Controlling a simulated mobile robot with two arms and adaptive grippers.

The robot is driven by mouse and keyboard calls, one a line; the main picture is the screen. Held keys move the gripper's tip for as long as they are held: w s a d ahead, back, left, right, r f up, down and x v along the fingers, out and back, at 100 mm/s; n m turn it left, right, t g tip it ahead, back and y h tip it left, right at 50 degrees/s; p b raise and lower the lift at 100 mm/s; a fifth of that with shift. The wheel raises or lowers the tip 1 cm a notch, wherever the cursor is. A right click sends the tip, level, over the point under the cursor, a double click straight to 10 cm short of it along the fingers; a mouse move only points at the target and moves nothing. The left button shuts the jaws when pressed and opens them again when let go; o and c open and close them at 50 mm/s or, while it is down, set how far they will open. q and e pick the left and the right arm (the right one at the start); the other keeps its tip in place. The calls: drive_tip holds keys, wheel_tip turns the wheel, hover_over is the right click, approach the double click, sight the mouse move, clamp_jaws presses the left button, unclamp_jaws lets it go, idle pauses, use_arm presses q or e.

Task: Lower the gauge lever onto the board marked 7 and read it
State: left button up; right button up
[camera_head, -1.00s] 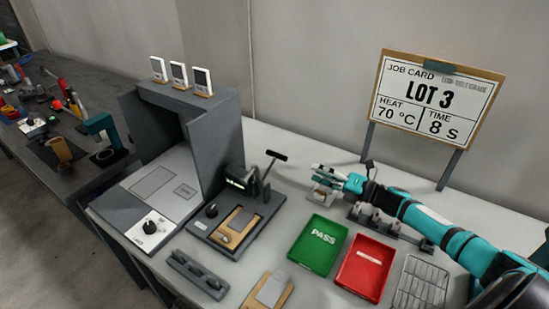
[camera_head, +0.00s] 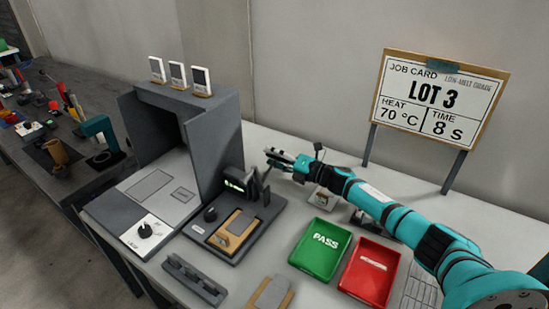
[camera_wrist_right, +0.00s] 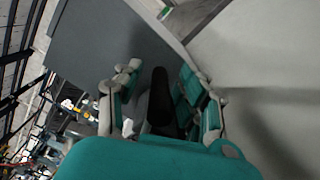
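The gauge (camera_head: 236,182) is a dark unit with a lit green readout, at the middle of the bench in the head view. A tan board with a grey pad (camera_head: 233,228) lies on its base; I cannot read a number on it. The raised lever (camera_head: 265,187) stands at the gauge's right side, its upper part mostly hidden by my right gripper (camera_head: 272,160). In the right wrist view the black lever handle (camera_wrist_right: 160,100) lies between the two fingers of my right gripper (camera_wrist_right: 158,88), which look apart, with a gap beside the handle. My left gripper is out of view.
A green PASS tray (camera_head: 320,250) and a red tray (camera_head: 369,270) lie right of the gauge. A tall grey housing (camera_head: 215,135) stands left behind it. Another tan board (camera_head: 271,293) and a dark slotted rack (camera_head: 195,279) lie in front. The job card (camera_head: 438,100) stands behind.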

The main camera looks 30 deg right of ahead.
sight(256, 169)
clamp_jaws()
idle(0.4)
drive_tip(key=shift+s+a, duration=0.1)
drive_tip(key=shift+s+a+r+n+b, duration=0.4)
drive_tip(key=shift+s+a+r+n, duration=0.45)
drive_tip(key=shift+a+n, duration=1)
drive_tip(key=shift+s+a+r+n+b, duration=0.5)
drive_tip(key=shift+s+a+n, duration=0.75)
drive_tip(key=shift+n, duration=1.05)
drive_tip(key=shift+s+a+r+n+b, duration=0.35)
drive_tip(key=shift+s+a+r+n, duration=0.4)
drive_tip(key=shift+a+n, duration=1.2)
drive_tip(key=shift+f, duration=0.1)
